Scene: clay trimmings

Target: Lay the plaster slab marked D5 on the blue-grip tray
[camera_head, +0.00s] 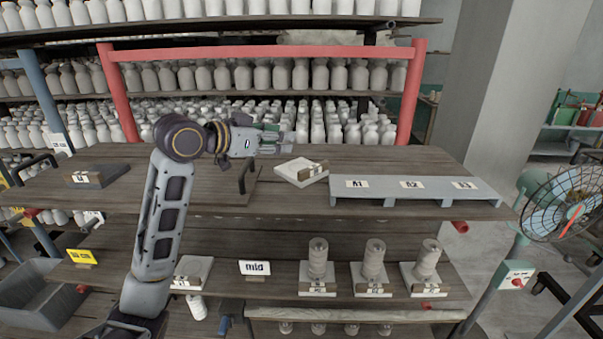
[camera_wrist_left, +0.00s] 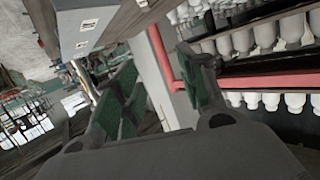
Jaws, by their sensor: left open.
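My left gripper (camera_head: 280,137) is open above the back of the upper shelf; in the left wrist view its green-padded fingers (camera_wrist_left: 163,92) stand apart with nothing between them. A pale plaster slab (camera_head: 290,173) with a brown tag lies tilted in the picture on the upper shelf, just below and right of the gripper, apart from it. Another pale slab (camera_head: 202,267) lies on the lower shelf. I cannot read either tag, so I cannot tell which is D5. A small blue part (camera_head: 224,325) shows low down by my arm; I cannot tell whether it is the tray's grip. My right gripper is out of view.
A grey riser (camera_head: 415,193) marked A1, A2 and A3 stands right of the slab. A dark board with a black handle (camera_head: 245,176) lies left of it. Three slabs bearing stacked cylinders (camera_head: 374,260) stand on the lower shelf. A red rail (camera_head: 270,53) crosses behind. A fan (camera_head: 568,203) is at right.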

